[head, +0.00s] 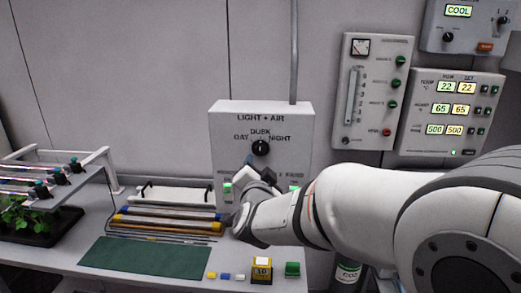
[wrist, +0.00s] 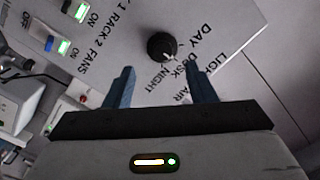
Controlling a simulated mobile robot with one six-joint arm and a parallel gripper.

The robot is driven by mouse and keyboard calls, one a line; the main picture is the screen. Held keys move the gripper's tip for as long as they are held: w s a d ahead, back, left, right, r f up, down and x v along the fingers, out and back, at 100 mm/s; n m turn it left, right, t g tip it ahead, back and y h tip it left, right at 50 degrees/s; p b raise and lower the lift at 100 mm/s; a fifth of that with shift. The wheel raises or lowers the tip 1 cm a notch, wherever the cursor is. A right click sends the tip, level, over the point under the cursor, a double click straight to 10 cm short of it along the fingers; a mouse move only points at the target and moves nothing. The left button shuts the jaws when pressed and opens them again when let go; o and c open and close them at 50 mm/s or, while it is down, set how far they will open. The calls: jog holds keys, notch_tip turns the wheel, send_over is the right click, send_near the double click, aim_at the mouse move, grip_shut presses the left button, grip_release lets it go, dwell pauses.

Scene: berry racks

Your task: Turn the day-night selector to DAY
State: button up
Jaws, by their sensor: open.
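The day-night selector is a black round knob (head: 260,148) on the white LIGHT + AIR panel (head: 225,125), with DAY at its left, DUSK above and NIGHT at its right. Its pale pointer appears to point at DUSK. In the wrist view the knob (wrist: 162,46) lies beyond the fingertips, between them sideways, with the lettering turned. My gripper (head: 262,176) is in front of the panel, just below the knob in the head view. In the wrist view my gripper (wrist: 158,76) has its two blue-grey fingers wide apart with nothing between them. It looks clear of the knob.
Lit fan switches (wrist: 64,46) sit low on the same panel, partly hidden by my arm in the head view. Other control panels (head: 372,90) hang at the right.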

aim_at(259, 152)
jog(key=w+p, duration=0.1)
jog(key=w, duration=0.3)
jog(key=w+p, duration=0.1)
jog(key=w, duration=0.3)
jog(key=shift+a+r, duration=0.1)
jog(key=shift+r, duration=0.1)
jog(key=c, duration=0.9)
jog(key=shift+s+a, duration=0.1)
jog(key=shift+a, duration=0.05)
jog(key=shift+c, duration=0.3)
